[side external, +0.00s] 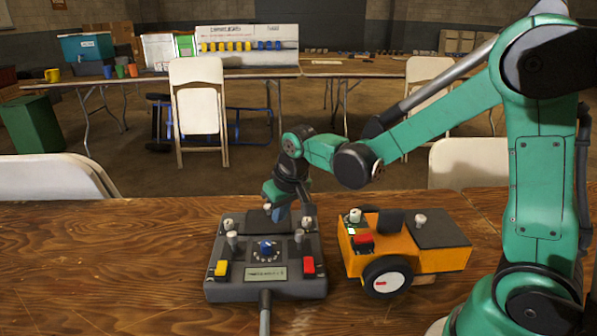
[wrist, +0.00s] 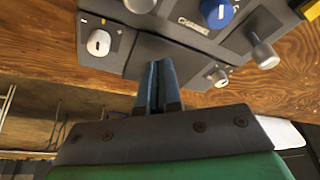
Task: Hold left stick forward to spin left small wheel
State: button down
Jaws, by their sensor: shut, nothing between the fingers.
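The dark control box (side external: 250,290) lies on the wooden table. Its left stick (side external: 232,238) stands upright with a grey cap; it also shows in the wrist view (wrist: 262,50), right of my fingers. The right stick (side external: 298,238) is upright too. A blue knob (side external: 266,248) sits between them. My gripper (side external: 282,213) is at the box's far edge, behind the sticks. In the wrist view my blue fingers (wrist: 155,68) are shut, empty and apart from the left stick. An orange vehicle (side external: 430,261) stands right of the box with a white-hubbed wheel (side external: 388,277); I cannot make out the left small wheel.
The box also carries a yellow switch (side external: 221,268), a red switch (side external: 308,265) and a white rear knob (wrist: 98,42). A cable (side external: 264,313) runs off its front. The table left of the box is clear. White chairs (side external: 198,95) stand beyond.

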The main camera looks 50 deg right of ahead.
aim_at(300, 240)
jog(key=shift+s+a+r, duration=0.1)
jog(key=shift+s+a, duration=0.05)
jog(key=shift+s, duration=0.85)
jog(key=shift+s+a, duration=0.15)
jog(key=shift+s, duration=0.8)
